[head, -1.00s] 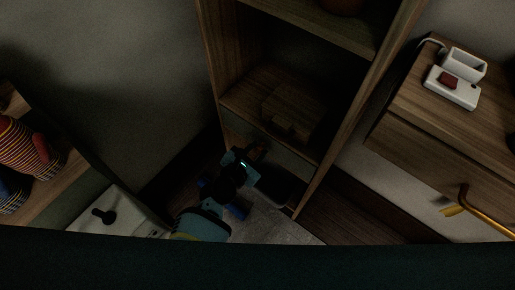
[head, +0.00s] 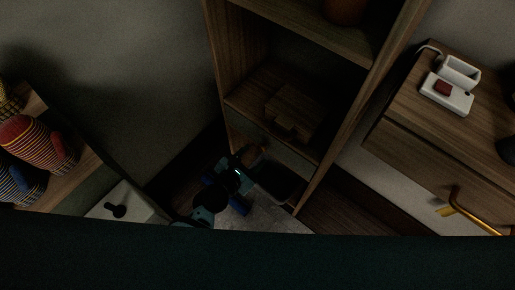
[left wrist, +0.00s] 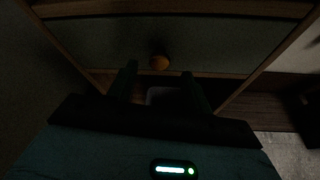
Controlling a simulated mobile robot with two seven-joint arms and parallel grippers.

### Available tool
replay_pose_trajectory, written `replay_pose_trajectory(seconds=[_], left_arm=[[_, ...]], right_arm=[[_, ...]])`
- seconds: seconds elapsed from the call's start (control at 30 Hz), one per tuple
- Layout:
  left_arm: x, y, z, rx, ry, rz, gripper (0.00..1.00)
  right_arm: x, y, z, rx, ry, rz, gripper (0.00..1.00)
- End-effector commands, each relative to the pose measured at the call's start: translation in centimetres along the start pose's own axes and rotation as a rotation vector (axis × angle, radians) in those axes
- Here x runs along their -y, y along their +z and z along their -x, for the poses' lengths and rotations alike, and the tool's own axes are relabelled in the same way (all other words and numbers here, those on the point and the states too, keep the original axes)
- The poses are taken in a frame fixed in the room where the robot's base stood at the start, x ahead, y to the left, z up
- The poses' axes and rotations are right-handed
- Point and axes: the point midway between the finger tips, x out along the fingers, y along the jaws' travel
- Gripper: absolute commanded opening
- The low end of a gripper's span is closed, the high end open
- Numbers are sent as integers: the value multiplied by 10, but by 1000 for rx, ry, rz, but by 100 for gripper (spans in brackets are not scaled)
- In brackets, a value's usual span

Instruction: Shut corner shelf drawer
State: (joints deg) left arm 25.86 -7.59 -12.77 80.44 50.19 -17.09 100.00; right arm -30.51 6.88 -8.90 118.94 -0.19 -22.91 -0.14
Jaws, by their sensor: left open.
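The wooden corner shelf (head: 338,152) stands in the middle of the head view. Its drawer (head: 289,156) is low down, with a greyish front. In the left wrist view the drawer front (left wrist: 215,45) spans the upper picture, with a round orange-brown knob (left wrist: 160,62). The drawer front looks near flush with the shelf sides, but I cannot tell if a gap remains. My left gripper (head: 250,156) is at the drawer front, by the knob. In the left wrist view its open fingers (left wrist: 160,86) are either side of and below the knob, holding nothing. My right gripper is not in view.
A wooden cabinet (head: 415,150) with a gold handle (head: 470,212) and a white device (head: 447,93) stands at right. A brown box (head: 294,108) lies inside the shelf.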

Motion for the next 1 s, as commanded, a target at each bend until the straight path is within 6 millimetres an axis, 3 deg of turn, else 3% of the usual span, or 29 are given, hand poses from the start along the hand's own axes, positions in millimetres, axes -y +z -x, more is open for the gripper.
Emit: replay_pose_trajectory(seconds=[0.23, 0.87, 1.0], left_arm=[[0, 2, 27, 1, 0, -2, 50], [0, 0, 29, 0, 0, -2, 50], [6, -13, 41, -25, -6, -86, 50]], right_arm=[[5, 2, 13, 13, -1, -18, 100], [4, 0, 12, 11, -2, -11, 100], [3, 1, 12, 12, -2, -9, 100]])
